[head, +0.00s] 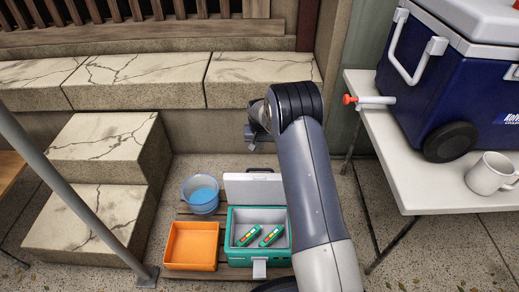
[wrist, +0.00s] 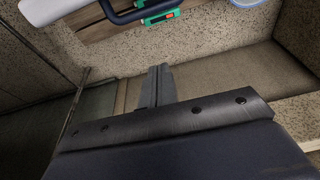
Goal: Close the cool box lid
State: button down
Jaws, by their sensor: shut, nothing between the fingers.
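The cool box (head: 233,250) is green with a pale grey inside and stands low on wooden slats. Its white lid (head: 250,188) stands open, raised at the back of the box. Two green packs (head: 259,236) lie inside. My gripper (head: 251,136) is above and behind the raised lid, apart from it, and partly hidden by my arm. In the wrist view my gripper's fingers (wrist: 158,82) are together and empty. A dark handle and small green parts of the cool box (wrist: 158,18) show at the top of that view.
An orange tray (head: 192,245) and a blue bucket (head: 201,195) stand left of the cool box. Stone steps (head: 100,145) rise at the left and back. A white table (head: 425,188) at the right holds a large blue cooler (head: 410,90) and a mug (head: 488,174).

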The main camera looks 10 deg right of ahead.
jog(key=b+x, duration=0.3)
jog(key=x, duration=0.7)
jog(key=shift+s+a+r, duration=0.15)
jog(key=shift+s+r, duration=0.15)
jog(key=shift+s, duration=0.45)
jog(key=shift+s+a+r, duration=0.15)
jog(key=shift+s+r, duration=0.1)
jog(key=shift+s, duration=0.45)
jog(key=shift+s+a+r, duration=0.15)
jog(key=shift+s+r, duration=0.15)
jog(key=shift+s, duration=0.45)
